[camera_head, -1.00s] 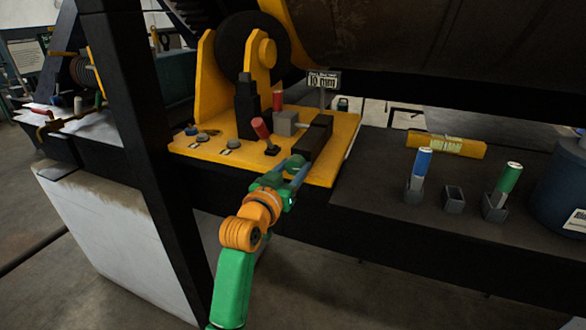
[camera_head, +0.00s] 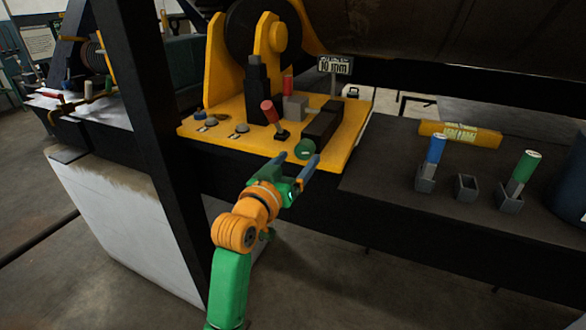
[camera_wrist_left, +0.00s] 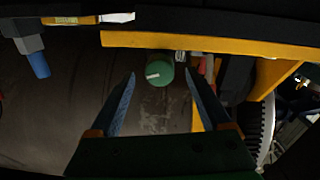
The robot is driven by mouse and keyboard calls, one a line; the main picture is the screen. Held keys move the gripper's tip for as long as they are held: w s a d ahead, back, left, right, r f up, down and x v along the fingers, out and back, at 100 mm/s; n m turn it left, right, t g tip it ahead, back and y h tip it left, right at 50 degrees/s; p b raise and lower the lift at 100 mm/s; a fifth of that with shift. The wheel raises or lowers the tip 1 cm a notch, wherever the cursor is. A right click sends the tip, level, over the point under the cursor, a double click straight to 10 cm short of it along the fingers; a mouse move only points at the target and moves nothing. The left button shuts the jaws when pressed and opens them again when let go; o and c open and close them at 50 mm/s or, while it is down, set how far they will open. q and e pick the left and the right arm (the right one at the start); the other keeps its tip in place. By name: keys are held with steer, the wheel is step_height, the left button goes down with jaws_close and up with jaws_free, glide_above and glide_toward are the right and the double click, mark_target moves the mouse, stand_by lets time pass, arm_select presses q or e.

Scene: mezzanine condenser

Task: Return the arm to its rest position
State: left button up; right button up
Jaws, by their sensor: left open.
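My left gripper (camera_head: 297,170) is open and empty at the front edge of the yellow plate (camera_head: 347,148). Its two blue fingers are spread apart. A green round knob (camera_head: 305,149) sits at the plate's front, just beyond the fingertips in the head view. In the left wrist view the green knob (camera_wrist_left: 160,72) with a pale mark shows ahead, between the line of the fingers (camera_wrist_left: 161,85), which appear apart from it. My right gripper is in neither view.
The plate also carries a red-handled lever (camera_head: 270,111) and a dark block (camera_head: 321,124). To the right, blue (camera_head: 436,149) and green (camera_head: 525,166) handles stand in grey holders beside a yellow level (camera_head: 460,134). A black post (camera_head: 150,130) stands left of my arm.

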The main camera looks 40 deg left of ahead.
arm_select(q)
steer(key=v, duration=0.3)
steer(key=shift+s, duration=0.25)
steer(key=shift+w, duration=0.1)
